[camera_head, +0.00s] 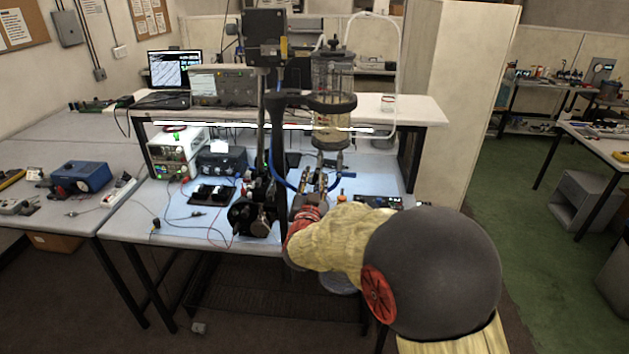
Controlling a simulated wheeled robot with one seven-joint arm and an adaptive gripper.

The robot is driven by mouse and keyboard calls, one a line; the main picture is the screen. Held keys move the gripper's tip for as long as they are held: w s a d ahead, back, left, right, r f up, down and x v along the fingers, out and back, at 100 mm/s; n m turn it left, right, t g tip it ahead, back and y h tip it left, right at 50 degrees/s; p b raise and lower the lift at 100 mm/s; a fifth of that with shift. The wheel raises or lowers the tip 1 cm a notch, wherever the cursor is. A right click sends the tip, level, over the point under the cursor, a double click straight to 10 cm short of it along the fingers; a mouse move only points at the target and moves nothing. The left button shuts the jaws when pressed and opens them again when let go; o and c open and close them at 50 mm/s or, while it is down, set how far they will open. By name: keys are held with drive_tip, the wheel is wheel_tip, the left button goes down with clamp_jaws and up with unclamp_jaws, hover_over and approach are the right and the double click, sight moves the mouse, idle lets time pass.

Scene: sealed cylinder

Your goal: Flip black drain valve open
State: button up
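A clear sealed cylinder (333,75) stands upright in a dark clamp on a tall stand (262,130) at the middle of the bench. Its lower end holds a cloudy, yellowish content. My gripper (324,176) is just below the cylinder's bottom end, with its fingers pointing up and away from me. The fingers are small and dark here, and I cannot tell whether they are apart or closed on something. I cannot make out the black drain valve; the area under the cylinder is cluttered with my fingers and dark fittings.
A blue tube (272,165) runs down beside the stand. A pale tube (397,75) loops right of the cylinder. A raised shelf (415,110) spans the bench behind. Power supplies (175,152) and wired small devices sit left. My arm covers the bench's front right.

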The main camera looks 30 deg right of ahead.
drive_tip(key=shift+c, duration=0.6)
clamp_jaws()
drive_tip(key=shift+s+d+f+n+b, duration=0.15)
drive_tip(key=shift+d+n+b, duration=0.1)
drive_tip(key=shift+n, duration=0.55)
drive_tip(key=shift+s+d+r+n+b, duration=0.1)
drive_tip(key=shift+s+n+b, duration=0.1)
drive_tip(key=shift+n, duration=0.6)
drive_tip(key=shift+o, duration=0.6)
unclamp_jaws()
